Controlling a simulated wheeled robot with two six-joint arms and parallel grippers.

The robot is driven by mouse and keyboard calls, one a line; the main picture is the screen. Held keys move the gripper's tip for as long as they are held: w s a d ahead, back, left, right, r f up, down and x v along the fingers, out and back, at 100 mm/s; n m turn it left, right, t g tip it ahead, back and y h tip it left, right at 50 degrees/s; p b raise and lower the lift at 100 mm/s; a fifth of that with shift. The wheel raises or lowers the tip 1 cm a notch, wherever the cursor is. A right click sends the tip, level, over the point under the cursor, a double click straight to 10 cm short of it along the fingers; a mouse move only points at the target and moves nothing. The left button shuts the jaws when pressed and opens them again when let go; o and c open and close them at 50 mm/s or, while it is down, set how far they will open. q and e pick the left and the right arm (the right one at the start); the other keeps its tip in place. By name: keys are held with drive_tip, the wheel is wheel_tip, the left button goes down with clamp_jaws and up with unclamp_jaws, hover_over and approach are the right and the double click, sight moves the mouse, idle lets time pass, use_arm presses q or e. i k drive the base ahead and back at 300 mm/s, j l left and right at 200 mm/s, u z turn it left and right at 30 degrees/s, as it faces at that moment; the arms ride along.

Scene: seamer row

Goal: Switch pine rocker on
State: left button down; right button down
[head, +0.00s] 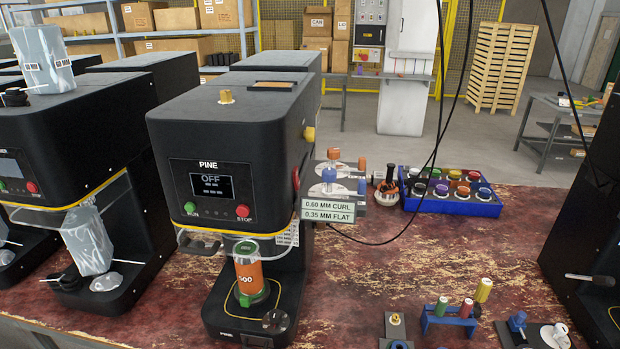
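The black seamer labelled PINE (236,114) stands on the worn red bench, and its display (211,187) reads OFF. Below the display are a green RUN button (190,208) and a red STOP button (242,211). A red part (295,178) and a yellow knob (309,133) sit on its right side. I cannot tell whether the red part is the rocker. An orange can (249,274) with a green top stands upright under the head, on the machine's base. Neither of my grippers is in view.
Another black seamer (70,135) stands close on the left, with a grey wrapped piece on top. A tag stand (328,211) and a blue tray (452,206) of coloured-top pots are right of PINE. Small parts (448,315) lie front right. Black cables hang across. Mid-right bench is clear.

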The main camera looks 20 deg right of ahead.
sight(297, 183)
drive_tip(key=k+l+z, duration=0.1)
drive_tip(key=l, duration=0.35)
drive_tip(key=k+l, duration=0.15)
drive_tip(key=l, duration=0.25)
drive_tip(key=k+l+z, duration=0.15)
drive_tip(key=l, duration=0.3)
drive_tip(key=l+z, duration=0.1)
drive_tip(key=l, duration=0.35)
